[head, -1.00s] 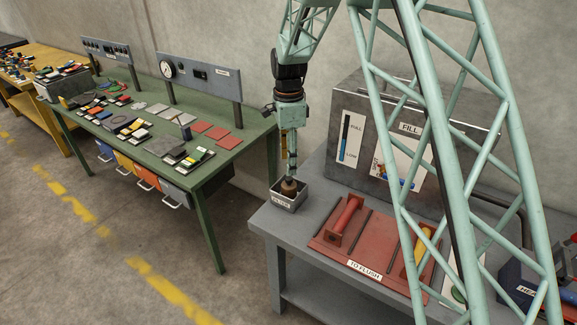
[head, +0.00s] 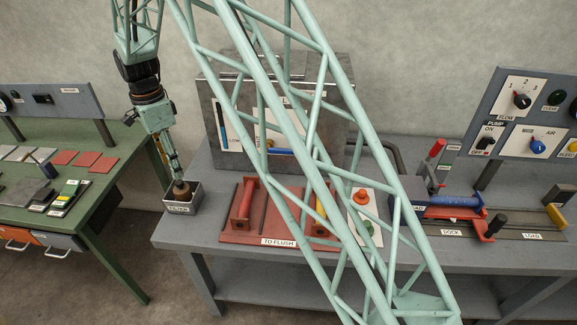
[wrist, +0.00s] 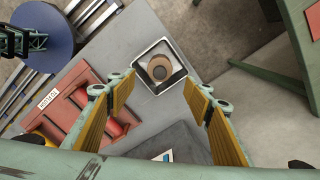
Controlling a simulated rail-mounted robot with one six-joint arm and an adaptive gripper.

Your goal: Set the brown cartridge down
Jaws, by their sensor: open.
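The brown cartridge (head: 181,190) stands in a small grey open box (head: 194,202) with a label at the left front corner of the grey bench. In the wrist view the cartridge (wrist: 159,69) shows end-on inside the box (wrist: 178,76), with its round dark top facing me. My gripper (head: 175,172) points down over the box. In the wrist view its yellow-padded fingers (wrist: 160,88) are spread wide, with the cartridge in the gap beyond their tips and bare space on both sides. The fingers look apart from the cartridge.
A red "TO FLUSH" rack (head: 263,230) with a red spool and a yellow one is right of the box. A metal tank (head: 345,105) stands behind it. A pump panel (head: 535,110) and dock are farther right. The green bench (head: 100,195) is left, across a gap.

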